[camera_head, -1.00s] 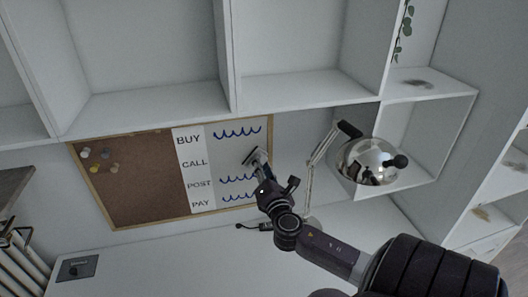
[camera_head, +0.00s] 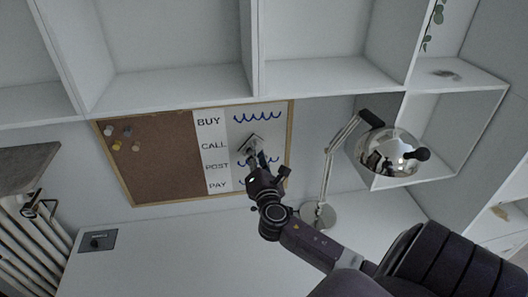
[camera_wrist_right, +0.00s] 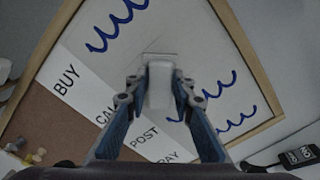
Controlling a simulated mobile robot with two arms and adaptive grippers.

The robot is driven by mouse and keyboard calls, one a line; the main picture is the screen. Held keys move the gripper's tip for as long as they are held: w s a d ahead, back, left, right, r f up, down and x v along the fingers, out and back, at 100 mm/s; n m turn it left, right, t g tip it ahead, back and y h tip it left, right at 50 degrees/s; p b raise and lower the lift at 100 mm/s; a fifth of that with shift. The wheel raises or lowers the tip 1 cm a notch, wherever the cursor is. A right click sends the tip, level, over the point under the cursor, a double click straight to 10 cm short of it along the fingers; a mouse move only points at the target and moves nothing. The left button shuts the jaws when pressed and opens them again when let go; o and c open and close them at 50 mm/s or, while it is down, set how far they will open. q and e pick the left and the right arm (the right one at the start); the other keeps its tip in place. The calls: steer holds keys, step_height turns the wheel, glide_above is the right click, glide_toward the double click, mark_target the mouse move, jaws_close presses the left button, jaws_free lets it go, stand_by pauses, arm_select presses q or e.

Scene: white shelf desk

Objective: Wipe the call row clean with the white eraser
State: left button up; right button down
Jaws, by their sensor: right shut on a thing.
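The board (camera_head: 288,145) hangs below the shelves, with a white strip of printed row names and a whiteboard panel. The CALL label (camera_head: 213,146) is the second row down. My right gripper (camera_head: 254,158) is shut on the white eraser (camera_head: 252,142), which is at the CALL row; the wrist view shows the eraser (camera_wrist_right: 160,85) between both fingers. Whether it touches the board is hard to tell. No blue marks show in the visible part of the CALL row. Blue squiggles (camera_head: 256,116) stand in the BUY row; others (camera_wrist_right: 213,90) show in the lower rows. My left gripper is not in view.
A chrome lamp (camera_head: 388,152) stands close to the right of the board, its base (camera_head: 319,214) on the white desk (camera_head: 190,255). Pins (camera_head: 119,137) sit on the cork half. Shelf compartments (camera_head: 175,85) are above the board.

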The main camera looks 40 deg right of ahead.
steer(key=shift+w+a, duration=0.7)
steer(key=shift+a, duration=0.4)
steer(key=shift+w+a, duration=0.7)
steer(key=shift+a, duration=0.35)
steer(key=shift+w+a, duration=0.7)
steer(key=shift+a, duration=0.4)
steer(key=shift+s, duration=0.1)
steer(key=shift+p+v, duration=0.3)
steer(key=shift+v, duration=2.7)
steer(key=v, duration=0.3)
